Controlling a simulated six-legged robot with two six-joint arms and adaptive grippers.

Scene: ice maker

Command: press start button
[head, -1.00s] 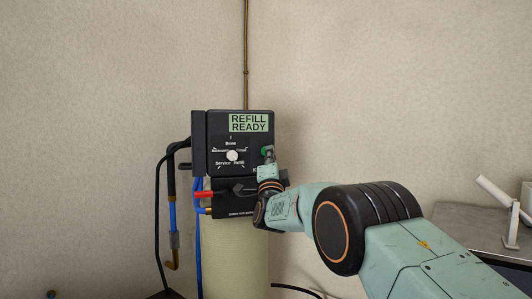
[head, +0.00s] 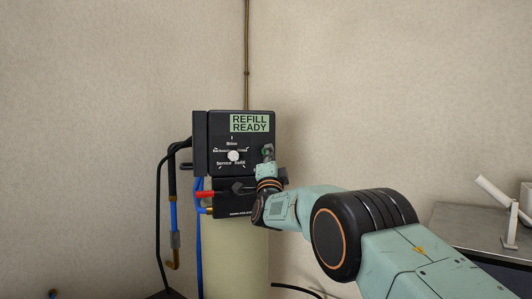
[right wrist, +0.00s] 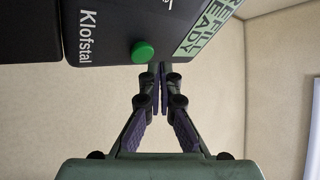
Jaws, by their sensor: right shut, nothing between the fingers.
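The black control box (head: 222,140) hangs on the wall; its display reads "REFILL READY" (head: 249,123). In the right wrist view the green button (right wrist: 143,52) shows clearly beside the "Klofstal" lettering. My right gripper (head: 268,152) is at the button's place, shut and empty. In the right wrist view its closed fingertips (right wrist: 160,72) lie just to the right of and below the button. I cannot tell whether they touch it. My left gripper is not in view.
A white knob (head: 233,156) sits on the box's dial. A red-handled valve (head: 204,194) and blue and black hoses (head: 172,205) are at the left. A pale tank (head: 235,262) stands below. A grey metal counter (head: 465,228) is at the right.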

